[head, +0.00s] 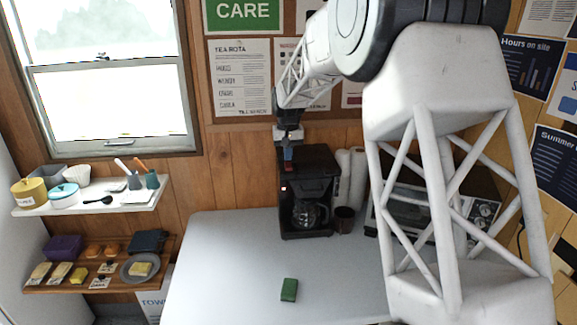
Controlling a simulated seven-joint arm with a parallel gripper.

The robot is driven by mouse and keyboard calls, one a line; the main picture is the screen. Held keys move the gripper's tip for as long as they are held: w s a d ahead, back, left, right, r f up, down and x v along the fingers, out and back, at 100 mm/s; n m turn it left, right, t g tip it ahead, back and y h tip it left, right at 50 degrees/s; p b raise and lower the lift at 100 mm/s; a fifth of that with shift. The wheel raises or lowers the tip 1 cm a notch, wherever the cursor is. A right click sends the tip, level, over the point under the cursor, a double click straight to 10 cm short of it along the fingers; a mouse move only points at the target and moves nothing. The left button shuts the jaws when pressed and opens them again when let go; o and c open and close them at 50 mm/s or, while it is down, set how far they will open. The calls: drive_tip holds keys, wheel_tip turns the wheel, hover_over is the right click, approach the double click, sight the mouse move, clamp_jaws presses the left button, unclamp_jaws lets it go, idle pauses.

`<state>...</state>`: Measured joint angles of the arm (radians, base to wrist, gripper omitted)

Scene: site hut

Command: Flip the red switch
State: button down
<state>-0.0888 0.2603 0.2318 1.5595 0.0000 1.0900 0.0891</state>
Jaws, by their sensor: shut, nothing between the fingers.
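The black coffee maker (322,165) stands at the back of the table, with a glass carafe (307,214) in its lower part. My gripper (288,158) points down at the front left of the coffee maker's top. Its fingers look shut and empty. A tiny red patch (287,169) shows just below the fingertips; it may be the red switch, but it is too small to make out its shape or position. I cannot tell whether the fingers touch it.
A green block (289,290) lies on the pale table (225,270). White rolls (357,178) and a dark cup (344,219) stand right of the coffee maker. An oven (483,212) is partly hidden behind my arm. Two laden shelves (100,205) hang at left. The table's left part is clear.

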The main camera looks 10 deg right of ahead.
drive_tip(key=shift+f, duration=0.8)
idle(0.6)
drive_tip(key=shift+r, duration=3.6)
